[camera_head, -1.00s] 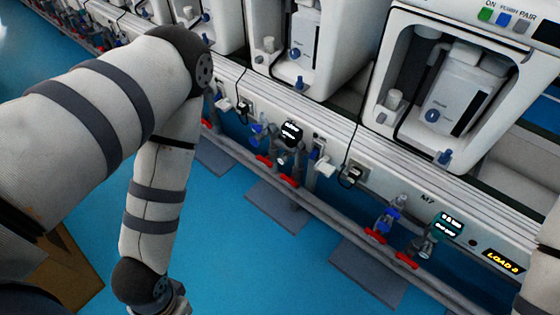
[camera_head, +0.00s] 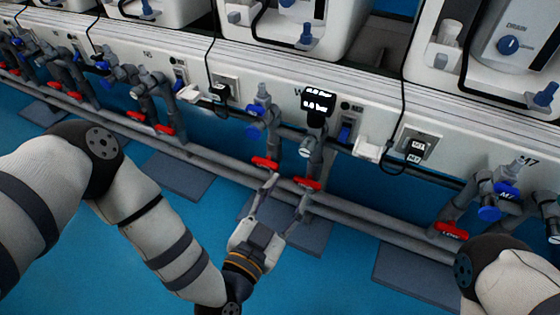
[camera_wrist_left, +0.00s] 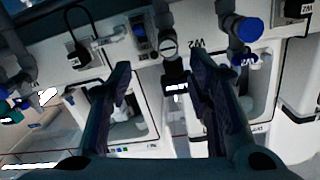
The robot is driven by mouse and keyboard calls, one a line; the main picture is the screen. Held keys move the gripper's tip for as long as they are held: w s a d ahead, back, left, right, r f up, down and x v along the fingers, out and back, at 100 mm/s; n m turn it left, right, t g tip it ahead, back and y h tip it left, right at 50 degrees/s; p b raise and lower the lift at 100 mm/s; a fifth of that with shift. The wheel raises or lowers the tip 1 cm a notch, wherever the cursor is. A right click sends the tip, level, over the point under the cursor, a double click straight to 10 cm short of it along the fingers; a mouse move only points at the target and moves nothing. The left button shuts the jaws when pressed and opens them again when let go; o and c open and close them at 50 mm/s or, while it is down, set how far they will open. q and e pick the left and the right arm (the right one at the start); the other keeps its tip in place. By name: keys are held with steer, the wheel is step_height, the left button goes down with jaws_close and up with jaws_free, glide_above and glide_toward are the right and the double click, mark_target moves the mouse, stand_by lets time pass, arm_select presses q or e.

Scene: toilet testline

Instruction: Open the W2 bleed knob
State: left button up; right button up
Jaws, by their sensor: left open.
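The W2 station is in the middle of the head view, with blue knobs (camera_head: 254,134) on its left pipe. Its right pipe carries a black pressure display (camera_head: 318,101) and a small round silver-faced fitting (camera_head: 305,147). I cannot tell which of these is the bleed knob. In the left wrist view a large blue knob (camera_wrist_left: 248,30) is at the upper right, and the silver-faced fitting (camera_wrist_left: 168,47) shows between the fingertips. My left gripper (camera_head: 288,185) is open and empty, below the station near its red handles. My right gripper is out of view.
Red valve handles (camera_head: 265,163) sit on the lower pipes. A long grey rail (camera_head: 390,228) runs below the stations. A black cable (camera_head: 402,90) hangs to a socket right of W2. The M7 blue knob (camera_head: 488,214) is at the right. Blue floor is open in front.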

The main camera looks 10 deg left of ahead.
mark_target(305, 152)
arm_select(q)
steer(key=shift+t, duration=0.4)
steer(key=b+x, duration=0.1)
steer(key=x, duration=0.3)
steer(key=b+x, duration=0.2)
steer(key=x, duration=0.2)
steer(key=b+x, duration=0.1)
steer(key=x, duration=0.3)
steer(key=shift+w+a+r, duration=0.15)
steer(key=shift+a, duration=0.15)
steer(key=shift+w+d+r, duration=0.15)
steer(key=shift+w, duration=0.2)
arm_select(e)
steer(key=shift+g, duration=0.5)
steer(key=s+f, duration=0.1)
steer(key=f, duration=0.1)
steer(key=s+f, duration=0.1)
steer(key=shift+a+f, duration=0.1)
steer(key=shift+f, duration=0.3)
arm_select(q)
jaws_close()
